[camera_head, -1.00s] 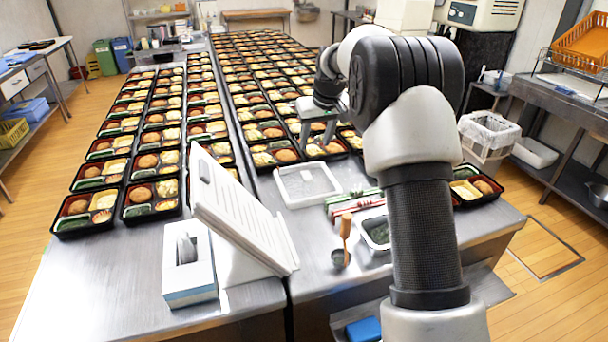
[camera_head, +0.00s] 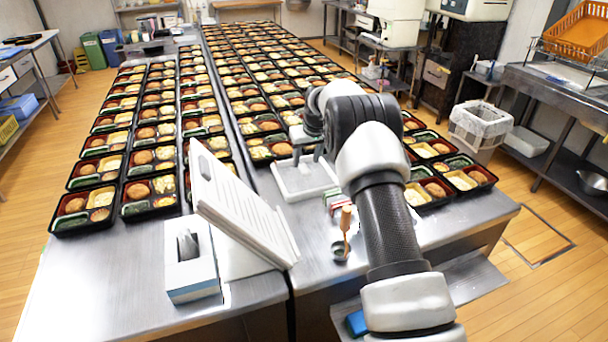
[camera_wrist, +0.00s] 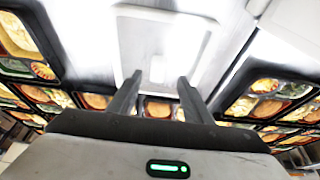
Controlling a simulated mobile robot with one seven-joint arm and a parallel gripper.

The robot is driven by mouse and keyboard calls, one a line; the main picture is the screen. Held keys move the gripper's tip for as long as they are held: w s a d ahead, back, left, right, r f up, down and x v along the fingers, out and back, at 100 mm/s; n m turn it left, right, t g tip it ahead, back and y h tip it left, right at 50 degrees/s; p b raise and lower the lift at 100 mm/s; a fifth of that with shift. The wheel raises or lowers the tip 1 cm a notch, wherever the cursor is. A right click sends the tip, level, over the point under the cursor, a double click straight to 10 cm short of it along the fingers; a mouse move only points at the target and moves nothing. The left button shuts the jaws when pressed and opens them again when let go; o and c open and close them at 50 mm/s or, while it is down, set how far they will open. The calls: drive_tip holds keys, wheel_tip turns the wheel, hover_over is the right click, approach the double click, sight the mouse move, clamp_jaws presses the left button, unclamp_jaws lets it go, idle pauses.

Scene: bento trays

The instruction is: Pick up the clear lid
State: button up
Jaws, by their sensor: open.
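A shallow white rectangular tray (camera_head: 280,189) with a translucent look lies on the steel counter, left of my arm. It also shows in the wrist view as a pale, washed-out rectangle (camera_wrist: 126,38) beyond the fingers. I cannot tell a separate clear lid from the tray; glare hides the detail. My gripper (camera_head: 308,154) is open and empty, with its fingers pointing down over the tray's far part. In the wrist view my gripper (camera_wrist: 160,80) has its two fingers apart with nothing between them. The gap between fingertips and tray is unclear.
Rows of filled bento trays (camera_head: 85,218) cover the far and left counter. A slanted white panel (camera_head: 235,215) stands left of the tray. A white-blue box (camera_head: 190,282) and a small cup with an orange-handled tool (camera_head: 346,220) stand nearer. Bare counter lies in front.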

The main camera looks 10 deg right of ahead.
sight(304, 168)
drive_tip(key=shift+w+x, duration=0.15)
drive_tip(key=shift+x, duration=1.2)
drive_tip(key=shift+w+x, duration=0.15)
drive_tip(key=shift+x, duration=1.15)
drive_tip(key=shift+d+r, duration=0.1)
drive_tip(key=c, duration=1.1)
